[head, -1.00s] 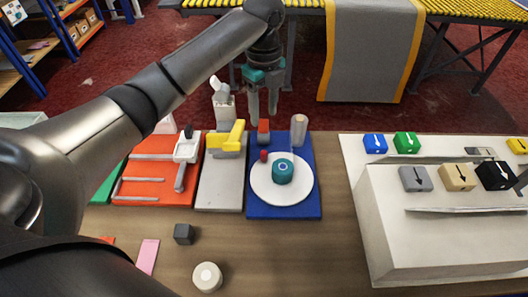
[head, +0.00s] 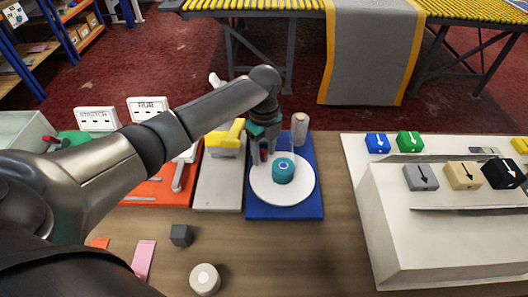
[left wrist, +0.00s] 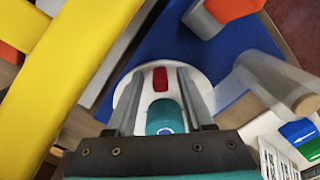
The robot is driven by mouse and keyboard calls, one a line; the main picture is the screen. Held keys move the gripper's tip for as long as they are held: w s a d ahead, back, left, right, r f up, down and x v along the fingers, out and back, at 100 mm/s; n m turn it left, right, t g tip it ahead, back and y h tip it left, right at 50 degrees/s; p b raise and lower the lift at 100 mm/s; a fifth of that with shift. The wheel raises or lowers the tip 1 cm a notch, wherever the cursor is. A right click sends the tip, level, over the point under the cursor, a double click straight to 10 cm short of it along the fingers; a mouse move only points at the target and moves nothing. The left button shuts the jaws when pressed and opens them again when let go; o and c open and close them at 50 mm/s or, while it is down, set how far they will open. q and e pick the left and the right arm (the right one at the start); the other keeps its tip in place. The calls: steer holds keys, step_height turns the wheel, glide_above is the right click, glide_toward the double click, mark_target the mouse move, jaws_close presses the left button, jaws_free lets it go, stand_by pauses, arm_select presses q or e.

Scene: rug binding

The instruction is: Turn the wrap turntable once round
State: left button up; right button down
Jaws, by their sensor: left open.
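The wrap turntable is a white disc (head: 298,191) on a blue board (head: 284,211). A teal round piece (head: 283,171) sits on the disc. My left gripper (head: 263,152) is at the disc's far left edge, pointing down, with its fingers open. In the left wrist view the left gripper (left wrist: 160,72) has a red peg (left wrist: 160,79) in the gap between its fingers, with space on both sides. The teal piece (left wrist: 164,113) lies just below the peg there. In the head view the fingers mostly hide the peg. My right gripper is out of view.
A pale upright cylinder (head: 299,130) stands at the blue board's back right, close to my gripper. A yellow handle (head: 229,136) is on the grey board (head: 219,190) to the left. A dark cube (head: 181,235) and a white cylinder (head: 205,279) lie in front.

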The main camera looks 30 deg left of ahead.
arm_select(q)
steer(key=shift+c, duration=0.3)
jaws_close()
stand_by(1.1)
